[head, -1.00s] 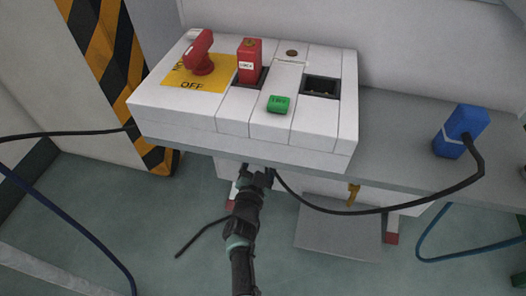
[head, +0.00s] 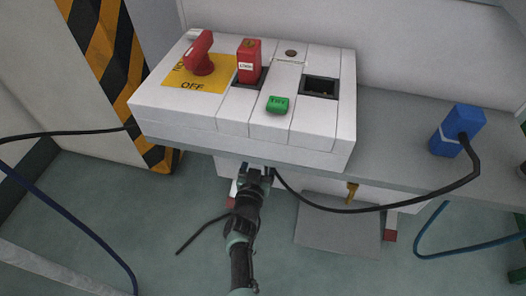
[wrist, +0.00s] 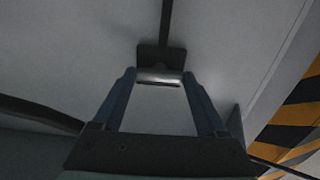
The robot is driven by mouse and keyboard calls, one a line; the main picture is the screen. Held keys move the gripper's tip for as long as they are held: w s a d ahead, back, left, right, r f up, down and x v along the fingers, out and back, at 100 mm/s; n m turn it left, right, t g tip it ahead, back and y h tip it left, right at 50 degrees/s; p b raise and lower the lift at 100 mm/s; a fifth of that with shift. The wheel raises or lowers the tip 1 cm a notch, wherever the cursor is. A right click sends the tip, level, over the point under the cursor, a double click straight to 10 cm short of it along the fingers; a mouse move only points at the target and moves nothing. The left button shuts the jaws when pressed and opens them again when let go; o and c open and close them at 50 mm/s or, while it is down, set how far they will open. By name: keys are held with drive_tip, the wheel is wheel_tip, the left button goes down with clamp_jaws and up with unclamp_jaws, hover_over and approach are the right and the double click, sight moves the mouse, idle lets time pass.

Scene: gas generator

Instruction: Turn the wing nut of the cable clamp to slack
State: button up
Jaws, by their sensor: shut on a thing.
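My gripper (head: 257,174) is at the front lower edge of the white panel box (head: 240,140), below the box's overhang. In the wrist view, the two blue-grey fingers of my gripper (wrist: 159,80) stand on either side of a short shiny metal piece, which looks like the wing nut (wrist: 160,78). They are shut on it. The nut sits against a dark square block, likely the cable clamp (wrist: 162,54), with a black cable (wrist: 167,20) running from it. In the head view my gripper hides the nut, so its turn angle cannot be told there.
A black cable (head: 345,211) hangs from near my gripper to a blue plug (head: 457,131) on the grey shelf (head: 395,150). The box top carries a red rotary switch (head: 200,53), a red block (head: 249,61), a green block (head: 278,105) and an open socket (head: 319,86).

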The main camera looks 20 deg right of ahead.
drive_tip(key=shift+r, duration=0.1)
drive_tip(key=o, duration=1.3)
drive_tip(key=p+v, duration=0.8)
drive_tip(key=v, duration=0.5)
